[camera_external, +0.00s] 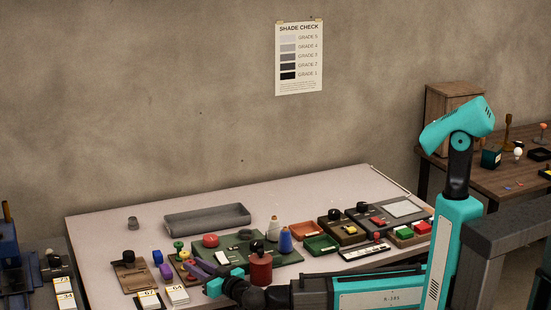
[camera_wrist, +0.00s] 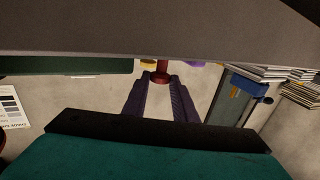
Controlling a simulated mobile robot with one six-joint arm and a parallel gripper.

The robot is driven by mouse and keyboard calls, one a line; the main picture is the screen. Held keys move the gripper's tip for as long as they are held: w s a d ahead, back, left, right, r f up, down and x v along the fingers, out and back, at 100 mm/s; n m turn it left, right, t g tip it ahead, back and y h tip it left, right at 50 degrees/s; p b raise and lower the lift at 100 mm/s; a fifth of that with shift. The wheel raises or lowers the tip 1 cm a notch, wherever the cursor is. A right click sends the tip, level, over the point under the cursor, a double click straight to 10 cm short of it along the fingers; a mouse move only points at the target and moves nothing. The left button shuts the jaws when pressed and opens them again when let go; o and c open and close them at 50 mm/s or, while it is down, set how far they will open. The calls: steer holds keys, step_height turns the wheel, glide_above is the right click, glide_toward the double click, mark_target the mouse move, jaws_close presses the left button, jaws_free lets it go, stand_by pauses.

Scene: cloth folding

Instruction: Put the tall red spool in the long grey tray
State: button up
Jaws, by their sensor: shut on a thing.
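In the wrist view my gripper (camera_wrist: 163,84) is shut on the red spool (camera_wrist: 161,70), which stands between the tips of its purple fingers. In the external view my gripper (camera_external: 190,265) is low at the front left of the table, by several small coloured pieces; the spool is too small there to tell apart surely. The long grey tray (camera_external: 207,229) lies empty at the back middle of the table, behind and right of my gripper.
A green board (camera_external: 290,254) with a red disc (camera_external: 211,240) lies between gripper and tray. A red canister (camera_external: 260,270) stands right of my gripper. White number cards (camera_external: 177,294) lie at the front edge. The table's back left is mostly clear around a small grey cup (camera_external: 132,223).

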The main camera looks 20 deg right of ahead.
steer(key=shift+f+b, duration=0.2)
steer(key=shift+b, duration=0.25)
steer(key=o, duration=1)
steer(key=shift+r+p, duration=0.2)
steer(key=shift+p, duration=1.2)
steer(key=b+v, duration=0.1)
steer(key=v, duration=1)
steer(key=shift+s+d+f+b, duration=0.1)
steer(key=shift+s+b, duration=0.05)
steer(key=shift+b, duration=0.15)
steer(key=shift+p, duration=1.1)
steer(key=p, duration=0.3)
steer(key=shift+s, duration=0.35)
steer(key=p+v, duration=0.1)
steer(key=p, duration=0.6)
steer(key=shift+s+d, duration=0.25)
steer(key=shift+s, duration=0.05)
